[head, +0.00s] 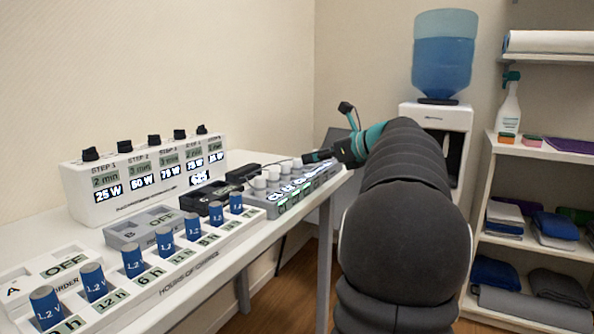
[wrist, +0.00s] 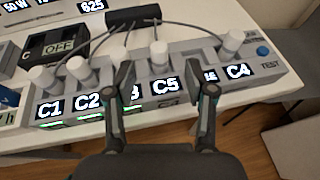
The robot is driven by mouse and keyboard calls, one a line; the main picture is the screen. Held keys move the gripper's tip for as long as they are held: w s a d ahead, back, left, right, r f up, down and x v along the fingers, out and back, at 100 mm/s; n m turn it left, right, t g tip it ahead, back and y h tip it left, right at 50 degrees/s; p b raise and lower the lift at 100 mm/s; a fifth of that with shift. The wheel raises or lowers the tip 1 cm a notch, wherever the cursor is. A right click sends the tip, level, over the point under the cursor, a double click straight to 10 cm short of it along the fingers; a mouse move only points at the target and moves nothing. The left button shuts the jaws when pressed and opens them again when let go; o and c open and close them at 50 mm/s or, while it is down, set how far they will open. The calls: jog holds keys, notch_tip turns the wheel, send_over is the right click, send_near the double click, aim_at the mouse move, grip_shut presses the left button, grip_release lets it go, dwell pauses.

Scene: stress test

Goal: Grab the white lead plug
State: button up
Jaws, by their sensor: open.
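Several white lead plugs stand upright in a grey box (wrist: 185,88) with lit labels. In the wrist view one plug (wrist: 43,78) is above C1, one (wrist: 75,68) near C2, one (wrist: 118,56) behind my left finger, one (wrist: 159,54) above C5, and one (wrist: 231,42) near C4. My gripper (wrist: 166,84) is open, its fingers spread either side of the C5 label. The C5 plug shows between them, farther back; I see no contact. The left finger partly covers the label beside C2. In the head view my gripper (head: 312,157) is over the box's far end.
Thin grey leads run from a black bar (wrist: 133,17) to the plugs. A blue button (wrist: 262,51) marked TEST is at the box's right end. Blue 1.2 V cylinders (head: 134,261) and a white STEP panel (head: 145,180) share the white table. A water dispenser (head: 436,120) stands behind.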

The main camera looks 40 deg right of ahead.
aim_at(297, 159)
jog(key=shift+b+x, duration=0.3)
jog(key=shift+x, duration=3.3)
grip_shut()
